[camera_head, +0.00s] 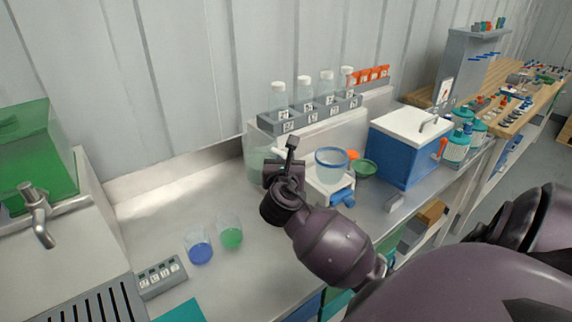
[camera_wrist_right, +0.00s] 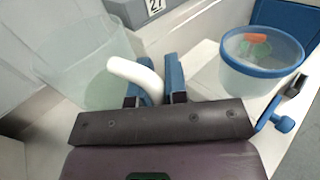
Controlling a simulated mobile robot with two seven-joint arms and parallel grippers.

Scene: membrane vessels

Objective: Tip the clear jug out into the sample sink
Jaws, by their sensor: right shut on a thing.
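The clear jug (camera_head: 256,152) stands on the grey bench against the back wall, partly hidden by my right gripper. In the right wrist view the jug (camera_wrist_right: 85,62) is large and see-through, with a white handle (camera_wrist_right: 136,76). My right gripper (camera_head: 283,172) is at the jug's right side; its blue fingertips (camera_wrist_right: 153,80) are shut on the handle. The sample sink appears to be the pale basin with a metal tap (camera_head: 38,215) and dark slotted drain (camera_head: 95,305) at the far left. My left gripper is not in view.
A blue-rimmed vessel (camera_head: 331,164) on a white stand is close right of my gripper. A labelled bottle rack (camera_head: 300,118) is behind. Two small beakers, blue (camera_head: 199,250) and green (camera_head: 230,236), and a grey labelled block (camera_head: 161,276) lie toward the sink. A blue cooler (camera_head: 402,150) stands right.

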